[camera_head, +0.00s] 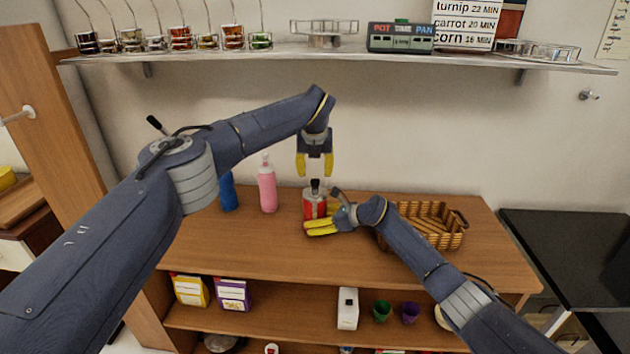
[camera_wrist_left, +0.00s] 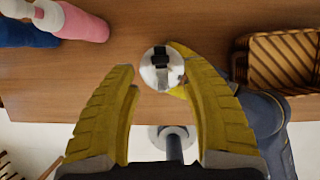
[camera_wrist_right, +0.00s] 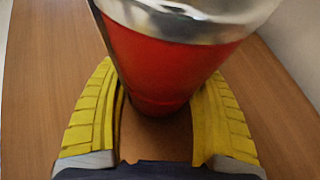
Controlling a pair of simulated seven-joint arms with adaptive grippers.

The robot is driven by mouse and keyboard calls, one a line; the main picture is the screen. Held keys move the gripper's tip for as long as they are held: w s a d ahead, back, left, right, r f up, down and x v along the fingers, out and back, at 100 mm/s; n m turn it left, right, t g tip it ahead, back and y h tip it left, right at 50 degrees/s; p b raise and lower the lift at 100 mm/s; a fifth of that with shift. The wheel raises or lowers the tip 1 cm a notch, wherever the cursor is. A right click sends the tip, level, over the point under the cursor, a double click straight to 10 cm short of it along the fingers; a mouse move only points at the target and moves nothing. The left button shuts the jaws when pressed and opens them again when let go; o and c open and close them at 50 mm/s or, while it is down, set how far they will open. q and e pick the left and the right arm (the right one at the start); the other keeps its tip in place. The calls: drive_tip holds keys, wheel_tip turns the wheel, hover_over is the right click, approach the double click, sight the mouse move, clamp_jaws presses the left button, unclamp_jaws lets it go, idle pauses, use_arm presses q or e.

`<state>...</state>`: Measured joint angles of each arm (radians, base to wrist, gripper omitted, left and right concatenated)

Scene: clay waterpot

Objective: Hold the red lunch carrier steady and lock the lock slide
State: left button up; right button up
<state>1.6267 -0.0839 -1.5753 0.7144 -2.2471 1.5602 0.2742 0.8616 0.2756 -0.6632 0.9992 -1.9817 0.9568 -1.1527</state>
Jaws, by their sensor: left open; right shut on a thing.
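The red lunch carrier (camera_head: 314,207) stands upright on the wooden counter, with a silver top and a black piece on top. It fills the right wrist view (camera_wrist_right: 165,65) as a red body with a shiny metal rim. In the left wrist view the carrier's silver lid (camera_wrist_left: 158,80) and black top piece (camera_wrist_left: 160,62) show between and beyond the open fingers. I cannot make out the lock slide's position.
A pink bottle (camera_head: 267,186) and a blue bottle (camera_head: 228,192) stand left of the carrier. A woven basket (camera_head: 440,237) sits to the right, partly behind my right arm. A wall shelf (camera_head: 350,60) with jars is above. The counter's front left is clear.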

sight(315, 180)
use_arm(q)
drive_tip(key=shift+x, duration=3)
clamp_jaws()
